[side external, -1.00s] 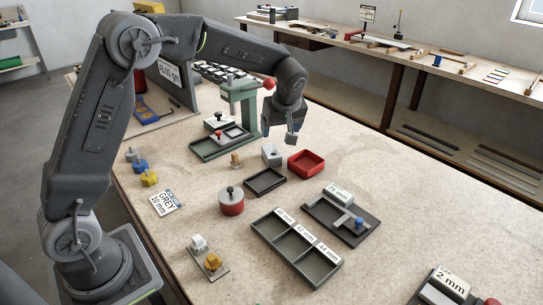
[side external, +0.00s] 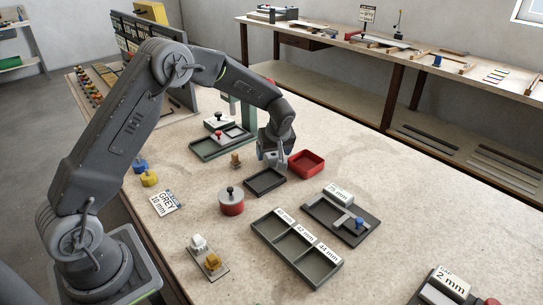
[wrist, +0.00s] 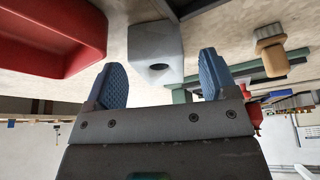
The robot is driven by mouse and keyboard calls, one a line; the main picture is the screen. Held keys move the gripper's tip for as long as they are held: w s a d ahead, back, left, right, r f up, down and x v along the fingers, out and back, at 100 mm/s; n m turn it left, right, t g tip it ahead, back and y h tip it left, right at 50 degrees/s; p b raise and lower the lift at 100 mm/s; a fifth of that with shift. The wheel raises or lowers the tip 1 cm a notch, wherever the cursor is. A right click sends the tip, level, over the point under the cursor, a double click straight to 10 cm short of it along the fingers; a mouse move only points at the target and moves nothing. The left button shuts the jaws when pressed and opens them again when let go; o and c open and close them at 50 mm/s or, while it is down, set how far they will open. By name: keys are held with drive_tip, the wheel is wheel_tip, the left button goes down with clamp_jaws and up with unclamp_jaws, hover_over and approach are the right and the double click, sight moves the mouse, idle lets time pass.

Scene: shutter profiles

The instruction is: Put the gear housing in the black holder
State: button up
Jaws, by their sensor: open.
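The gear housing, a light grey block with a round dark hole (wrist: 155,42), stands on the table. In the wrist view it is just beyond and between my open fingertips. My gripper (wrist: 162,75) is open with its blue finger pads either side of the housing's line. In the side view my gripper (side external: 272,157) is low over the housing and largely hides it; contact cannot be told. The black holder (side external: 265,193), a shallow square tray, lies on the table just in front of the gripper and looks empty.
A red tray (side external: 307,164) lies close to the right of my gripper. A small tan part (side external: 236,160) and a green-framed press with a tray (side external: 208,150) are to the left. A red cylinder with a black knob (side external: 231,203) and a divided tray (side external: 297,250) are nearer the camera.

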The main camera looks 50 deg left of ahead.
drive_tip(key=shift+w+a+f, duration=0.1)
drive_tip(key=shift+a+f, duration=0.1)
drive_tip(key=shift+f, duration=0.35)
drive_tip(key=c, duration=1.2)
drive_tip(key=shift+r, duration=0.15)
drive_tip(key=shift+c, duration=0.8)
